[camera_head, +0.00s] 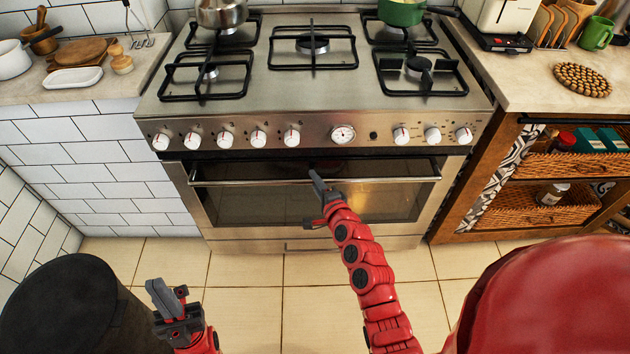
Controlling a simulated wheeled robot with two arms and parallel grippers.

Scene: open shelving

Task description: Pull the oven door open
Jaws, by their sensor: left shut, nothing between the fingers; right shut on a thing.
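The oven door (260,205) is a steel-framed dark glass front below the control panel. A long metal handle bar (250,183) runs across its top. A dark band shows between the panel and the bar; I cannot tell whether the door is slightly ajar. My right gripper (317,183) is at the middle of the bar and shut on it, its fingers hiding a short piece of the bar. My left gripper (162,297) is shut and empty, low in front of the tiled floor, well apart from the oven.
The stove top (255,80) carries a steel pot (221,13) and a green pan (401,12). Counters flank it. Wicker baskets (545,195) fill the open shelving at right.

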